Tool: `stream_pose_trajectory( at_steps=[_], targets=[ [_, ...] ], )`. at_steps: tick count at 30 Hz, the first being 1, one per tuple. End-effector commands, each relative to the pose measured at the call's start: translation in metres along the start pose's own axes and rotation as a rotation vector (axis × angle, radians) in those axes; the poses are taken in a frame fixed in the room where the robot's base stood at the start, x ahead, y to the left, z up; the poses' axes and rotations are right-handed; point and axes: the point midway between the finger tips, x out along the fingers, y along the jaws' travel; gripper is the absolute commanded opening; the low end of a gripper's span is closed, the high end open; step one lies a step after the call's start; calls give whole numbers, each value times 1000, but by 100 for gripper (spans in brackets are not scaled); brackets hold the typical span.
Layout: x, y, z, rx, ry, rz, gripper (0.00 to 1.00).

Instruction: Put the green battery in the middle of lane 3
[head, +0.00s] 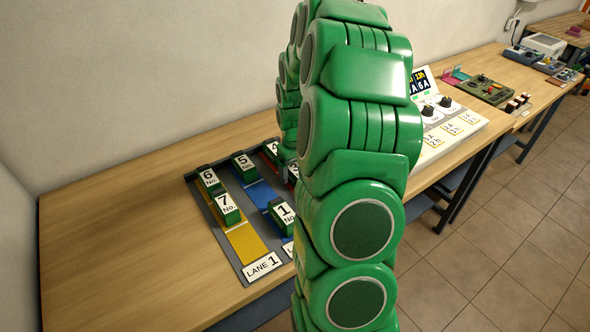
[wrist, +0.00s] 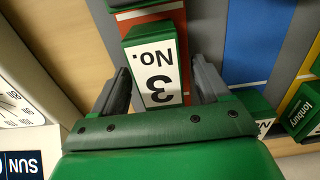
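Several green batteries with white number labels stand on a grey lane tray (head: 247,228). Battery No. 3 (wrist: 155,65) is on a red lane strip (wrist: 152,15) in the wrist view. It sits between the two grey fingers of my gripper (wrist: 163,85), which look spread beside it, with a narrow gap at the right. In the head view my green arm covers most of battery No. 3 (head: 293,172), the gripper and the right part of the tray. No. 6 (head: 208,180) and No. 7 (head: 225,209) are on yellow lane 1. No. 5 (head: 244,168) and No. 1 (head: 282,214) are on the blue lane.
A white panel with dials and a dark display (head: 421,83) stands right of my arm. The wooden table (head: 120,240) is bare left of the tray. A wall runs behind.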

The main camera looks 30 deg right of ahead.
Motion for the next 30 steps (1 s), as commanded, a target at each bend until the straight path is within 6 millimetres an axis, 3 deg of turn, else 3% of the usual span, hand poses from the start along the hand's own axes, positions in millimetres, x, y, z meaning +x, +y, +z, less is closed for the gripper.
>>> stream_pose_trajectory(
  at_steps=[10,21,30],
  targets=[
    [-13,0,-1,-1,2,1,76],
    [-79,0,-1,1,4,1,76],
    [-116,0,0,0,1,0,76]
  ],
)
